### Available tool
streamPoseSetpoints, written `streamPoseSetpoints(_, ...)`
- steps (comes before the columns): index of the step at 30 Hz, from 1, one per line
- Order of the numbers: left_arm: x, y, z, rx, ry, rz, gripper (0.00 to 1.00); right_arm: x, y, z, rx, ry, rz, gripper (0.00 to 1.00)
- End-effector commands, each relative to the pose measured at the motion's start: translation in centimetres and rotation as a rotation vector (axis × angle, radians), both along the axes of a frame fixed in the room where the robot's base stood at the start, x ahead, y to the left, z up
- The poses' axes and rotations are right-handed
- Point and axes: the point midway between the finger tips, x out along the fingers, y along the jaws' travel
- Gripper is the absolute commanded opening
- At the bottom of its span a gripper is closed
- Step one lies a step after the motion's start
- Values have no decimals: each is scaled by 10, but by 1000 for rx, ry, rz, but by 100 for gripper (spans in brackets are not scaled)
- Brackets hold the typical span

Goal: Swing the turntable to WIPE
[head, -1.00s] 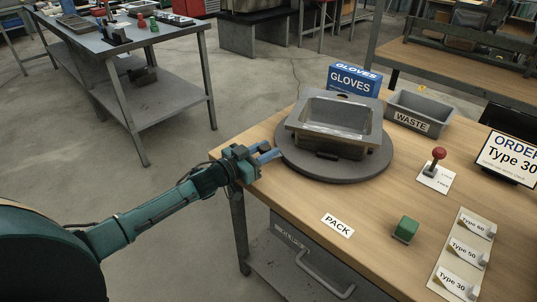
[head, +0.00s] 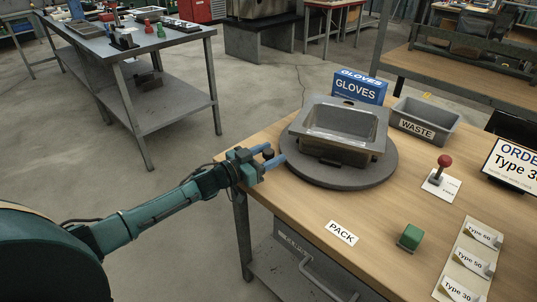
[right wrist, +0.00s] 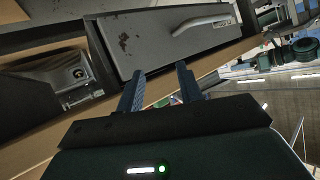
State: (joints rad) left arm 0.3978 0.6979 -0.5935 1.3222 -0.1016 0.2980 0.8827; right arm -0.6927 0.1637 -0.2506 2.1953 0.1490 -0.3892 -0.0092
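The turntable (head: 300,172) is a dark grey round disc on the wooden bench, carrying a grey metal sink (head: 340,122). No WIPE label is readable; a PACK label (head: 341,233) lies on the bench in front. My left gripper (head: 269,156) is at the disc's left edge. Its blue fingers are apart, with a small dark knob (head: 268,153) showing between them. I cannot tell whether they touch the knob or whether it joins the disc. In the right wrist view my right gripper (right wrist: 161,82) has its fingers apart and empty, facing a grey drawer front (right wrist: 165,40) under the bench.
A blue GLOVES box (head: 358,88) and a grey WASTE bin (head: 425,122) stand behind the turntable. A red-knobbed lever (head: 441,168), a green block (head: 410,237), a Type-label panel (head: 467,262) and an order screen (head: 514,165) are to the right.

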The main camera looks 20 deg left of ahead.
Motion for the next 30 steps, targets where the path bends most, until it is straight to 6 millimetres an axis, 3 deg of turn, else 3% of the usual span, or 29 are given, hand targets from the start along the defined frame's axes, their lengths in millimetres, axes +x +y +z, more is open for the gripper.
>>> streamPoseSetpoints(7, -3, 1, -1, 1, 3, 0, 51, 0, 0, 0, 0, 0, 0, 36)
streamPoseSetpoints(11, -15, 9, -2, 2, 4, 1, 51, 0, 0, 1, 0, 1, 0, 36)
streamPoseSetpoints(21, -77, 41, -2, 2, 6, 0, 51, 2, 0, 3, -3, 1, 3, 36)
streamPoseSetpoints(30, -111, 60, -1, 1, 3, 0, 51, 2, 0, 3, -8, 3, 5, 36)
